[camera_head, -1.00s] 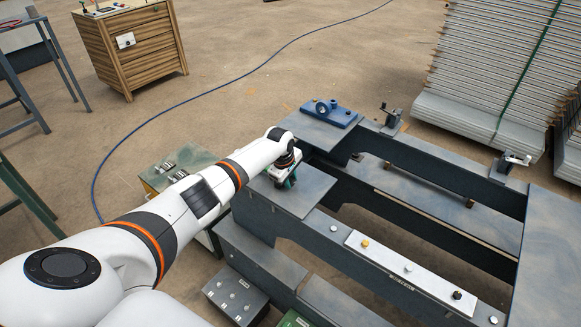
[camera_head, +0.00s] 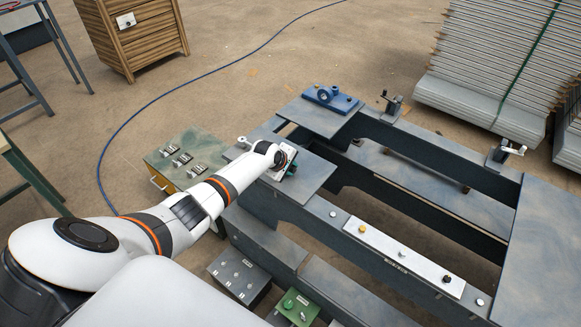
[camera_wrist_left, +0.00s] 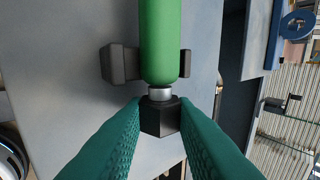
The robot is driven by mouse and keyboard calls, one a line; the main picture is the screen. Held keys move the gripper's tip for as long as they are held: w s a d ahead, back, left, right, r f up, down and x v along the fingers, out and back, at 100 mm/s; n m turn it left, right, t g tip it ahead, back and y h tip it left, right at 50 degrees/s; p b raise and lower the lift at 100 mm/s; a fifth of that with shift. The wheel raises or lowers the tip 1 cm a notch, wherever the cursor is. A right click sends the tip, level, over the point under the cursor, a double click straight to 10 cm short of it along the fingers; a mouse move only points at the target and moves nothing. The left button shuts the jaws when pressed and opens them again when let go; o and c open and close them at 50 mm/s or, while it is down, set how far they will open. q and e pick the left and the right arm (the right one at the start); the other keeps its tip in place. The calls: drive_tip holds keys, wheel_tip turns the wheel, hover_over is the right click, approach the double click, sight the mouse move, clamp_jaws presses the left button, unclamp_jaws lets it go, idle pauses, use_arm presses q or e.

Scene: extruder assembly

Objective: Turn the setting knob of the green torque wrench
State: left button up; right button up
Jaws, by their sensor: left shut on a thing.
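The green torque wrench (camera_wrist_left: 160,40) shows in the left wrist view as a green cylinder lying on the grey metal plate (camera_wrist_left: 80,70), between the dark blocks of a holder (camera_wrist_left: 120,64). A silver collar (camera_wrist_left: 160,94) joins it to its dark faceted setting knob (camera_wrist_left: 160,115). My left gripper (camera_wrist_left: 159,122) has its teal fingers closed on the two sides of this knob. In the head view my left gripper (camera_head: 288,170) is over the near plate of the frame, and my wrist hides the wrench. My right gripper is not in view.
A blue fixture (camera_head: 330,97) stands on the farther plate. A white strip with buttons (camera_head: 405,258) runs along the frame's near beam. A grey switch box (camera_head: 240,276) and a green box (camera_head: 294,308) are at the front. Open gaps lie between the beams.

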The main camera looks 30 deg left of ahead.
use_arm(q)
drive_tip(key=o, duration=1)
drive_tip(key=shift+s+r, duration=0.2)
drive_tip(key=shift+r, duration=0.1)
drive_tip(key=p+v, duration=0.2)
drive_tip(key=v, duration=0.9)
drive_tip(key=shift+r, duration=0.15)
